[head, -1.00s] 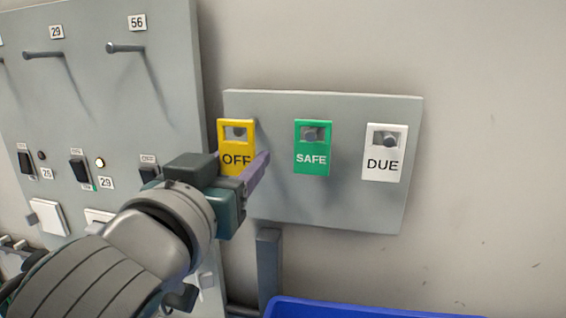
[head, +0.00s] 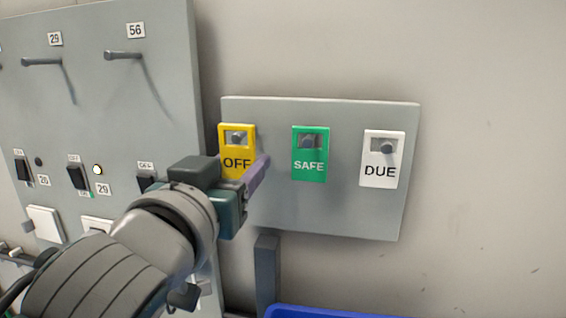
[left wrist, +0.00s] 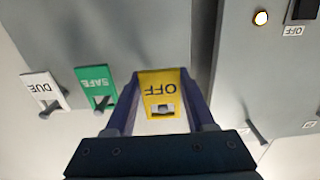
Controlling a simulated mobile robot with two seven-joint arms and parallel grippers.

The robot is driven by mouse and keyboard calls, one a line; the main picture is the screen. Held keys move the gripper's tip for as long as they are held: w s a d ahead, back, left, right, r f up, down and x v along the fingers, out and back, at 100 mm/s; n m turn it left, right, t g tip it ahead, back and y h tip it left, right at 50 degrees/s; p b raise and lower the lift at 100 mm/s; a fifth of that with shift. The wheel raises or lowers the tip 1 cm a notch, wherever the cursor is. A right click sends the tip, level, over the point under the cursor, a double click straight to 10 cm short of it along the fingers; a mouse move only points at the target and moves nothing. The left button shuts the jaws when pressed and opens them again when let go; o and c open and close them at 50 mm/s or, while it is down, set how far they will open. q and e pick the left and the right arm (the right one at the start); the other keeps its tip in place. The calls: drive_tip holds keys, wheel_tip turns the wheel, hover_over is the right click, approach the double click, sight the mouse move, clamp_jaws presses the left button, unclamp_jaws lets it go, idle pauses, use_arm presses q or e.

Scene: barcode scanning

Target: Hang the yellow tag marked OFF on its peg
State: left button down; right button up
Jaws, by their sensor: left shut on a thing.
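The yellow OFF tag (head: 236,163) is upright at the left side of the grey peg board (head: 340,215). My left gripper (head: 252,178) is shut on its lower part, and the wrist view shows the tag (left wrist: 162,88) between the two fingers (left wrist: 160,105). A grey peg end (head: 237,138) shows in the tag's window; I cannot tell whether the tag's weight rests on it. The green SAFE tag (head: 310,165) and the white DUE tag (head: 381,170) hang on pegs to the right. My right gripper is not in view.
A grey switch panel (head: 100,120) with pegs, switches and a lit lamp (head: 98,170) stands close on the left. A blue bin (head: 330,312) is below the board. The wall at the right is clear.

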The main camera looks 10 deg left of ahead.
use_arm(q)
drive_tip(key=shift+w, duration=0.25)
drive_tip(key=shift+w+b, duration=0.3)
drive_tip(key=shift+w, duration=0.4)
idle(0.5)
drive_tip(key=shift+f, duration=0.15)
idle(0.4)
drive_tip(key=shift+c, duration=0.8)
unclamp_jaws()
